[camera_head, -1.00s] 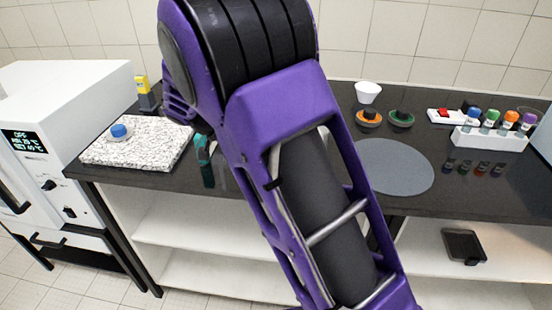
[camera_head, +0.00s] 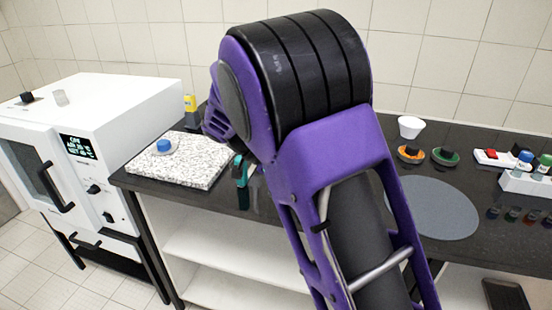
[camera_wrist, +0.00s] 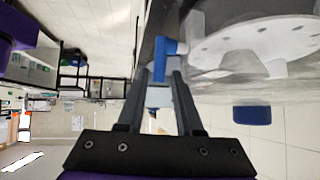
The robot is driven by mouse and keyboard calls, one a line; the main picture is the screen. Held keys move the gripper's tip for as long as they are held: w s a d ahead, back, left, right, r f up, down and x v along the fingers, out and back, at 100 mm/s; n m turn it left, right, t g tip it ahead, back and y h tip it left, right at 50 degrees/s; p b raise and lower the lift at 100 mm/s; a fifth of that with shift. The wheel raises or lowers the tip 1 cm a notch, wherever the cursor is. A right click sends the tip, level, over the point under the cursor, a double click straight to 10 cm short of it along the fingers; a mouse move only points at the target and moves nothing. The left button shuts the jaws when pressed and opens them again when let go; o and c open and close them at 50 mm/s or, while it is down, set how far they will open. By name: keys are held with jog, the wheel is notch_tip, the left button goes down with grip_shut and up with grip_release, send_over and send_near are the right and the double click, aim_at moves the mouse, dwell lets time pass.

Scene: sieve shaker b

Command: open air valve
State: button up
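In the wrist view, a blue L-shaped handle (camera_wrist: 163,57), which looks like the air valve, sits beside a clear vessel (camera_wrist: 205,75) that holds a white perforated disc (camera_wrist: 262,42). My gripper (camera_wrist: 160,74) points at it, with its two dark fingers apart. The lower end of the handle appears between the fingertips; I cannot tell whether they touch it. In the head view my purple and black arm blocks the middle, and neither my gripper nor this valve shows there.
A white oven (camera_head: 95,120) stands at the left. A speckled slab (camera_head: 205,172) with a blue-capped item (camera_head: 164,146) lies on the dark bench. A grey round mat (camera_head: 435,210), a white cup (camera_head: 410,126) and a vial rack (camera_head: 525,184) are at the right.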

jog(key=p+v, duration=0.1)
jog(key=v, duration=1.4)
jog(key=shift+a, duration=0.25)
jog(key=shift+w+r, duration=0.1)
jog(key=shift+r, duration=0.05)
